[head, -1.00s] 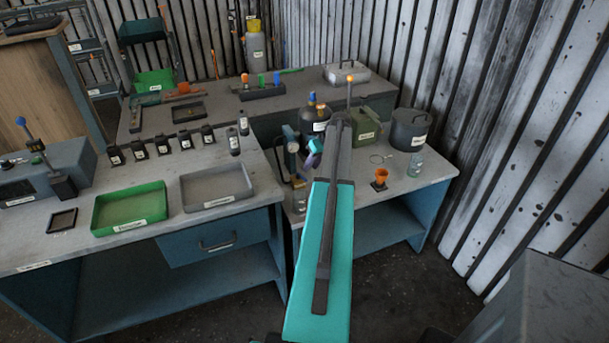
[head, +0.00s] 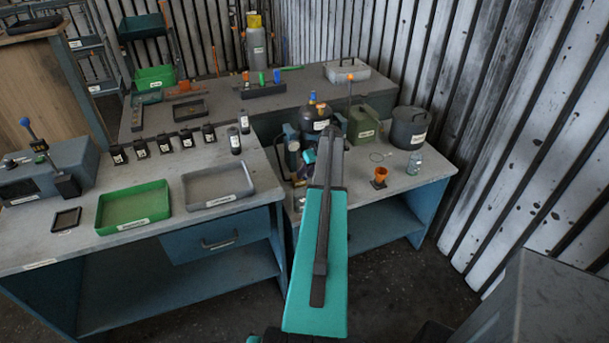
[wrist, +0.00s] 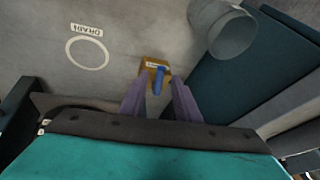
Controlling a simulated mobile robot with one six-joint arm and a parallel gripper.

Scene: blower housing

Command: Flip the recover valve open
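In the wrist view a small brass-coloured block (wrist: 152,68) with a blue lever (wrist: 159,80) sits on the grey surface, just beyond my fingertips. It carries a small label too small to read, so I cannot confirm it is the recover valve. My gripper (wrist: 158,84) has two purple fingers set apart, with the lever in line with the gap between them. I cannot tell whether either finger touches it. In the head view my gripper (head: 307,162) is low over the left part of the right bench, partly hidden by my teal arm; the valve cannot be made out there.
A grey cylinder (wrist: 222,28) stands close to the right finger. A ring marked DRAIN (wrist: 87,53) lies left.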

